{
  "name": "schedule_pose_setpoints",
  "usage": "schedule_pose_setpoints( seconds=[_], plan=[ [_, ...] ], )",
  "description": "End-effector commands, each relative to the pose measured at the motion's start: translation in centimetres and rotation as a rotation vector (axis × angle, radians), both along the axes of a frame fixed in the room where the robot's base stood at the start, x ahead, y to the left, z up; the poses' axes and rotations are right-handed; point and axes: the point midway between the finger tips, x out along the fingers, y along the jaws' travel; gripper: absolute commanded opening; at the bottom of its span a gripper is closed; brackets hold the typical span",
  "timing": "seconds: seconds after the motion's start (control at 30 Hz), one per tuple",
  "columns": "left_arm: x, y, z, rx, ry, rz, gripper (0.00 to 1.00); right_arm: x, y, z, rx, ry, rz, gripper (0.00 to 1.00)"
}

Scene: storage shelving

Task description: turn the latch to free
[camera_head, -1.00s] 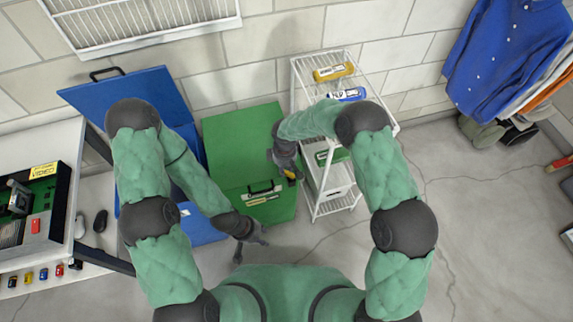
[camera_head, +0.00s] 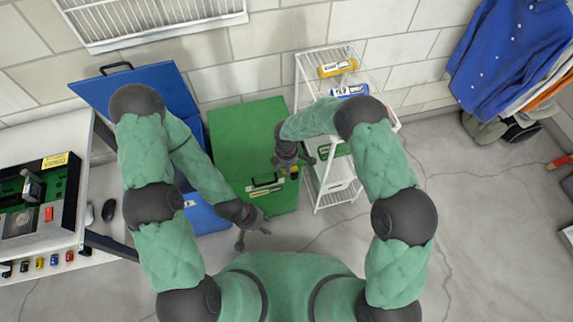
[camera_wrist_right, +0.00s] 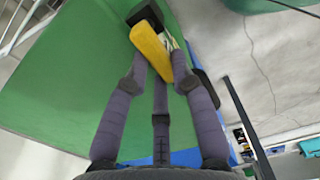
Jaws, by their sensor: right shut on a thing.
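The yellow latch (camera_wrist_right: 151,50) is on the green box (camera_head: 237,147), near a small black part in the right wrist view. Its handle end lies between the fingers of my right gripper (camera_wrist_right: 158,66), which is shut on it. In the head view my right gripper (camera_head: 294,164) is at the right edge of the green box, and only a bit of yellow shows below it. My left gripper (camera_head: 253,238) hangs empty in front of the green box with its fingers spread. The gripper covers part of the latch, and I cannot tell its exact angle.
A black handle (camera_head: 265,184) is on the green box. A blue box with a raised lid (camera_head: 130,82) stands left of it. A white wire rack (camera_head: 333,194) stands close on the right. A worktable (camera_head: 95,200) is at the left. The floor at right is mostly clear.

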Motion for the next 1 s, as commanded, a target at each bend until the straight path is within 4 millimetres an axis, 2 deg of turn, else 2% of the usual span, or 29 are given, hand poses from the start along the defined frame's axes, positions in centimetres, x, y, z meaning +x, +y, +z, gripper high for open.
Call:
schedule_pose_setpoints(
  seconds=[0.57, 0.6, 0.67, 1.0],
  plan=[
    [0.00, 0.00, 0.14, 0.000, 0.000, 0.000, 0.40, -0.12, -0.05, -0.03, -0.001, 0.001, 0.035, 0.00],
    [0.00, 0.00, 0.14, 0.000, 0.000, 0.000, 0.40, -0.12, -0.06, -0.03, -0.001, 0.001, 0.035, 0.30],
    [0.00, 0.00, 0.15, 0.000, 0.000, 0.000, 0.40, -0.12, -0.05, -0.03, 0.000, 0.001, 0.034, 0.47],
    [0.02, 0.00, 0.14, 0.000, 0.000, 0.000, 0.40, -0.09, -0.03, 0.06, 0.000, 0.000, 0.033, 0.49]
  ],
)
